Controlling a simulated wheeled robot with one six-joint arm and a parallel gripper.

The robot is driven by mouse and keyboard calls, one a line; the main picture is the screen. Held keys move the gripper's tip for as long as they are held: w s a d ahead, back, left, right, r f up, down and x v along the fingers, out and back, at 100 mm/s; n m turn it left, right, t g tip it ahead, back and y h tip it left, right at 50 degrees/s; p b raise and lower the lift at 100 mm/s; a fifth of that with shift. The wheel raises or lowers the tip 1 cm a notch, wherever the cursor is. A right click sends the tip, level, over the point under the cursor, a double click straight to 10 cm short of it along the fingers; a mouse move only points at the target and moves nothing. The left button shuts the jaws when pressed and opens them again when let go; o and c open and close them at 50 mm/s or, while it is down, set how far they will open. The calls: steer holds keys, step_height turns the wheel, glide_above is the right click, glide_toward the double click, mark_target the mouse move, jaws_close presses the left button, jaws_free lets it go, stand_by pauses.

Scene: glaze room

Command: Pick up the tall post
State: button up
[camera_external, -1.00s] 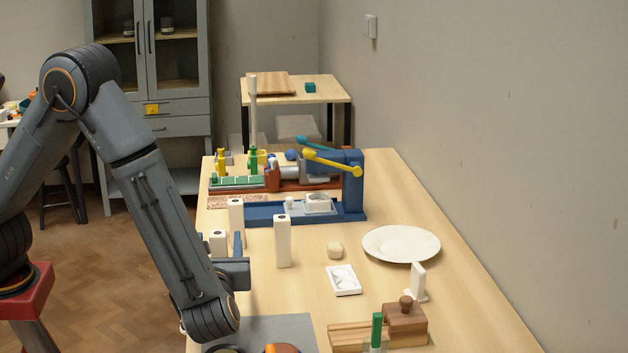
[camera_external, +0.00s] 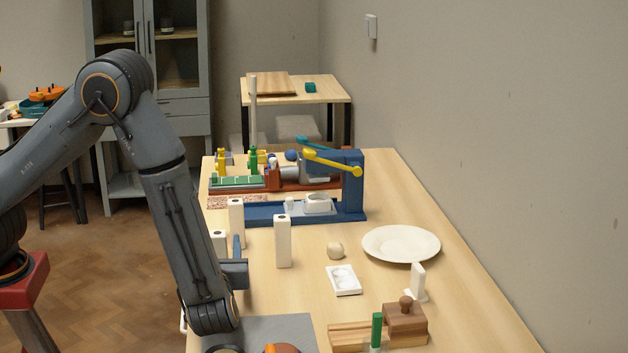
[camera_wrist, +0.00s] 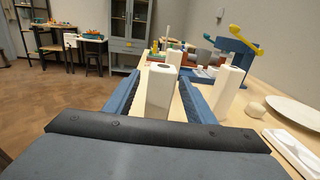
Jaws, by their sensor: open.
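Three white square posts with dark-marked tops stand upright on the table. One post (camera_external: 283,242) is to the right of my gripper; it also shows in the wrist view (camera_wrist: 229,90). Another post (camera_external: 236,220) is farther back; it shows partly in the wrist view (camera_wrist: 174,57). A shorter-looking post (camera_external: 218,241) is at the left, its lower part hidden by my arm. In the wrist view, a near white post (camera_wrist: 160,92), apparently this shorter one, stands between my open blue fingers. My gripper (camera_wrist: 160,78) also shows in the external view (camera_external: 230,258). No grip on the post shows.
A blue press (camera_external: 345,190) stands behind the posts. A thin white pole (camera_external: 253,112) rises at the back. A wall borders the right.

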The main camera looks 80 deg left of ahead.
steer(key=c, duration=1.2)
jaws_close()
steer(key=shift+r, duration=0.1)
